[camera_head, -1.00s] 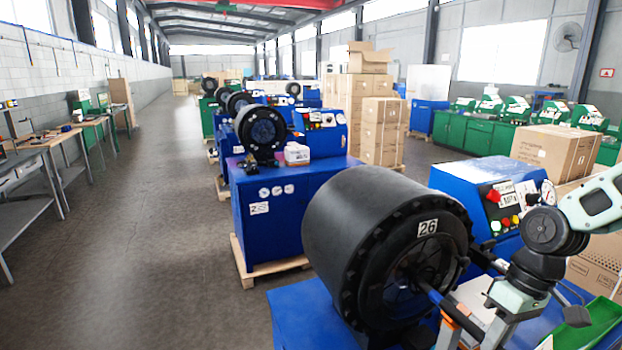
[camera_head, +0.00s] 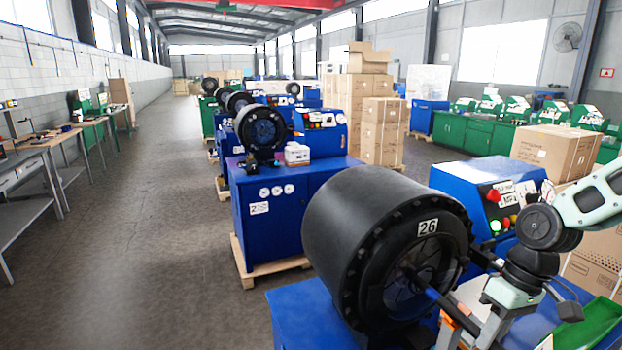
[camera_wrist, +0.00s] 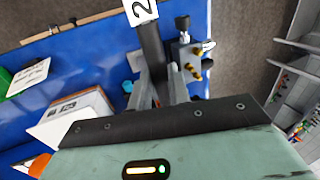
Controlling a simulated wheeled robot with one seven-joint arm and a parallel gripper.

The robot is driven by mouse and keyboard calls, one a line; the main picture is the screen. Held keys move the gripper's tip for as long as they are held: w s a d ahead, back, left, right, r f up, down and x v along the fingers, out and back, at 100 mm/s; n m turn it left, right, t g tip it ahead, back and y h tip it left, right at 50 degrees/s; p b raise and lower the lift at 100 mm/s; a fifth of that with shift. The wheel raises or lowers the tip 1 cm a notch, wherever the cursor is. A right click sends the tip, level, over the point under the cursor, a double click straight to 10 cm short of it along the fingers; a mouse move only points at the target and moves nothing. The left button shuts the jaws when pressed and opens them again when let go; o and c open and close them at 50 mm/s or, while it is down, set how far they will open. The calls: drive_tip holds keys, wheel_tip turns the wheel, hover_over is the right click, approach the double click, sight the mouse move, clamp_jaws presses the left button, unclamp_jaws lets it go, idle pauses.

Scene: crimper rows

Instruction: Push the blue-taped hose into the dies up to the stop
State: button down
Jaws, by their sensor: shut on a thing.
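The black crimper head (camera_head: 340,225), labelled 26, stands at front right, with its round die opening (camera_head: 405,285) facing right. A dark hose with a blue stretch (camera_head: 432,294) runs from the die opening toward my gripper (camera_head: 472,322). Its front end is hidden inside the dies, so I cannot tell how deep it sits or whether it touches the stop. In the wrist view my gripper (camera_wrist: 163,88) is shut on the black hose (camera_wrist: 151,45), which extends upward to a white numbered label (camera_wrist: 141,10).
The blue control box (camera_head: 490,205) stands behind the head. A green tray (camera_head: 590,325) lies at right. The wrist view shows a white box (camera_wrist: 72,112), an orange-tipped thing (camera_wrist: 38,165) and a small dark fitting (camera_wrist: 184,24) on the blue top.

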drive_tip(key=shift+w+a, duration=0.15)
drive_tip(key=shift+w, duration=0.2)
idle(0.3)
unclamp_jaws()
idle(0.4)
drive_tip(key=shift+r+p, duration=0.1)
drive_tip(key=shift+p, duration=0.25)
drive_tip(key=p+v, duration=0.6)
drive_tip(key=p, duration=0.1)
drive_tip(key=shift+r, duration=0.4)
idle(0.4)
idle(0.5)
